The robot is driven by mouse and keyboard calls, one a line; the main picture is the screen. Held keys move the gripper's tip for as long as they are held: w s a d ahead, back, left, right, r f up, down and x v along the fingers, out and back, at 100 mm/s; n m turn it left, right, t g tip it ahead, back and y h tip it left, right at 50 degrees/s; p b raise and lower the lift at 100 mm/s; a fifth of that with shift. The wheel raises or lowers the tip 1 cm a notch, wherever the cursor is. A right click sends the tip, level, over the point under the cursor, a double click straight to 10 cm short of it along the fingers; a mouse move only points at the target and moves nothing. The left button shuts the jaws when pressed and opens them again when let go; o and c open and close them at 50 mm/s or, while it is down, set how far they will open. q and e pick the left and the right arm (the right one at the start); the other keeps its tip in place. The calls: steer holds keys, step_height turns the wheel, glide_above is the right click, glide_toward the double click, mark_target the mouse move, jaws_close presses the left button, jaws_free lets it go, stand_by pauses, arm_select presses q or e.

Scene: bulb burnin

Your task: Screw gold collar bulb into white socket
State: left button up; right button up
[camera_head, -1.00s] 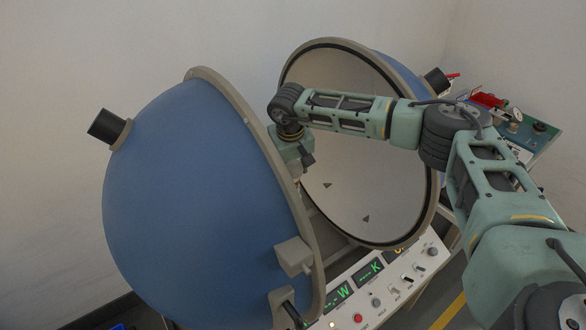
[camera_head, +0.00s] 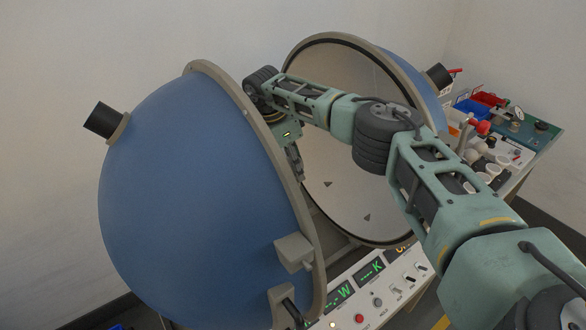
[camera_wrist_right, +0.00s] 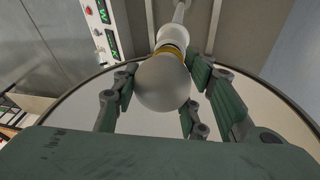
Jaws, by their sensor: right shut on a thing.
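The gold collar bulb shows in the right wrist view as a frosted globe (camera_wrist_right: 163,84) with a gold collar (camera_wrist_right: 170,51) at its far end. The white socket (camera_wrist_right: 173,35) is directly beyond the collar, on a pale post. Collar and socket are in line and look to meet; I cannot tell how deep the bulb sits. My right gripper (camera_wrist_right: 163,76) is shut on the bulb, with finger pads on both sides. In the head view my right gripper (camera_head: 294,163) points down between the sphere halves, and the bulb is hard to make out. My left gripper is out of view.
The blue half sphere (camera_head: 190,190) stands close left of my right gripper. The other half, with a pale inside (camera_head: 345,195), stands to the right. A control panel (camera_head: 378,290) with green displays is below. A side table (camera_head: 535,142) with coloured bins is at right.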

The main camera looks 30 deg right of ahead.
steer(key=m+b, duration=0.1)
steer(key=m, duration=0.2)
steer(key=shift+d+f+g+y, duration=0.1)
steer(key=shift+g+y, duration=0.2)
steer(key=shift+g, duration=0.1)
steer(key=m+b, duration=0.1)
steer(key=m, duration=0.1)
steer(key=shift+m, duration=0.3)
steer(key=shift+m+y, duration=0.3)
steer(key=o, duration=1)
steer(key=shift+d, duration=0.15)
